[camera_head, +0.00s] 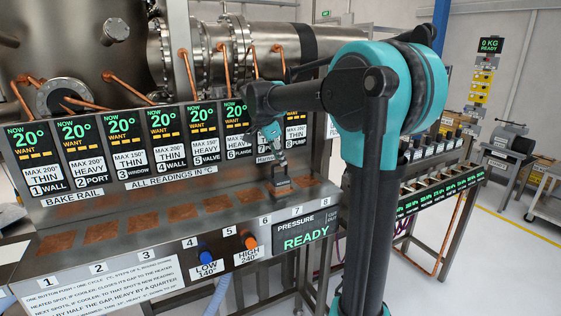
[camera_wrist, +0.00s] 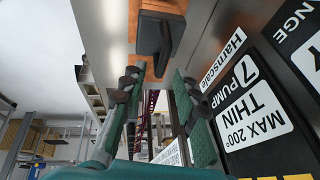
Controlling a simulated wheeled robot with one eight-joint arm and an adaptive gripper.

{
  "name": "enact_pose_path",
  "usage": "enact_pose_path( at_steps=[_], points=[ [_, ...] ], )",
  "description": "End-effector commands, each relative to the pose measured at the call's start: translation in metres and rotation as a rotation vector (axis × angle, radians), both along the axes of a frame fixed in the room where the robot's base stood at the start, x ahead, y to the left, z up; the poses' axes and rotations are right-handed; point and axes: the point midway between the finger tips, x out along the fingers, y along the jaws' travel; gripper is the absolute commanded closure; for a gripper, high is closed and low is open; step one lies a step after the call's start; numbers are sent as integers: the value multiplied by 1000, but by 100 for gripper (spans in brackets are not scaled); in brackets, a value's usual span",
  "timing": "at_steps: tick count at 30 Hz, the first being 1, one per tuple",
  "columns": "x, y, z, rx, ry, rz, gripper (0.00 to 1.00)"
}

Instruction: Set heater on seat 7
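The heater is a small dark block with an upright grip. In the head view the heater (camera_head: 280,184) stands on the bake rail at the seventh copper patch, in line with the front number 7. In the wrist view the heater (camera_wrist: 160,32) rests on a copper patch beside the "7 PUMP" panel (camera_wrist: 255,110). My gripper (camera_head: 274,150) is just above the heater. In the wrist view its two fingers (camera_wrist: 158,82) are spread apart, with the heater's grip ahead of and between their tips and clear space on both sides. Part of seat 7's patch is hidden under the heater.
Bare copper patches (camera_head: 182,212) line the rail to the left, and one (camera_head: 305,181) lies to the right. The panels (camera_head: 120,150) all read 20°. A blue knob (camera_head: 204,250) and an orange knob (camera_head: 250,241) are on the front. The pressure sign (camera_head: 305,235) reads READY.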

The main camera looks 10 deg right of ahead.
Motion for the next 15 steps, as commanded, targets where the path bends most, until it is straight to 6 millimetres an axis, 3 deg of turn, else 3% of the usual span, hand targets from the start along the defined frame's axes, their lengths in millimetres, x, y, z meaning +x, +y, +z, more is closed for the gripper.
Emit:
enact_pose_path(
  at_steps=[9, 15],
  points=[
    [-18, 21, 59, 0, 0, 2, 70],
    [-24, 28, 82, 0, -1, 1, 70]
  ],
)
